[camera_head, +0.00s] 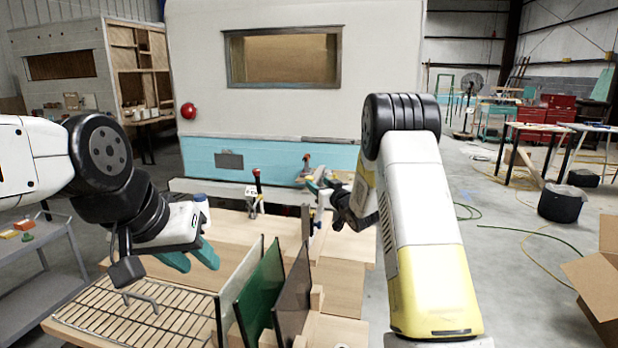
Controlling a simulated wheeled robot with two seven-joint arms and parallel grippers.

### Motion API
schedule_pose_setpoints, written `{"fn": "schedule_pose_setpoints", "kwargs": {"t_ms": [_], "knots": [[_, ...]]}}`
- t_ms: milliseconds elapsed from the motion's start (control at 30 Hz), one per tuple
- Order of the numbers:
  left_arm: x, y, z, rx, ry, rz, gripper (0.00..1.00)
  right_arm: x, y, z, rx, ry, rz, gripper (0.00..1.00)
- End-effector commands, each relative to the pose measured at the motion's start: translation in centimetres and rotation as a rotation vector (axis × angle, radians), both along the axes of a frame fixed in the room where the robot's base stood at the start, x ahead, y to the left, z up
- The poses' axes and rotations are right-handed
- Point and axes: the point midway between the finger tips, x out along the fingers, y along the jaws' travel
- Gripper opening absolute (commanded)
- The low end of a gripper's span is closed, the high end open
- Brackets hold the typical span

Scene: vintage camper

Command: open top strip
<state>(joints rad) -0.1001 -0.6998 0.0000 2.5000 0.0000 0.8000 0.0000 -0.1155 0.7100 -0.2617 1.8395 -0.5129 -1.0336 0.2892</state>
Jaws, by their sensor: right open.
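Clamps with red-tipped handles stand along the far edge of the wooden bench: one clamp (254,196) left of centre, and a red-tipped handle (307,160) just beyond my right gripper. A pale strip (235,188) runs along the bench's far edge; I cannot tell whether it is the top strip. My right gripper (312,184) is open, close to the second handle. Its own wrist partly hides it, and I cannot tell whether it touches anything.
A green panel (260,290) and a dark panel (293,295) stand upright in the wooden bench (338,285) between my arms. The white and blue camper (270,100) closes off the back. A cardboard box (598,275) lies at right; a grey cart (35,270) stands at left.

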Motion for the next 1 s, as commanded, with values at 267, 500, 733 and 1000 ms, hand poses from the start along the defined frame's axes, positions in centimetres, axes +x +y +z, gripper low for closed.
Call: {"fn": "schedule_pose_setpoints", "kwargs": {"t_ms": [267, 500, 733, 1000], "knots": [[0.0, 0.0, 0.0, 0.0, 0.0, 0.0, 0.36, 2.9, 1.4, -0.2, 0.001, -0.01, 0.011, 0.5], [0.0, 0.0, 0.0, 0.0, 0.0, 0.0, 0.36, 6.2, 2.6, -0.2, 0.0, -0.009, 0.009, 0.5], [0.0, 0.0, 0.0, 0.0, 0.0, 0.0, 0.36, 7.4, 2.9, -0.1, 0.001, -0.009, 0.008, 0.5], [0.0, 0.0, 0.0, 0.0, 0.0, 0.0, 0.36, 7.4, 2.9, -0.2, 0.002, -0.008, 0.007, 0.36]]}}
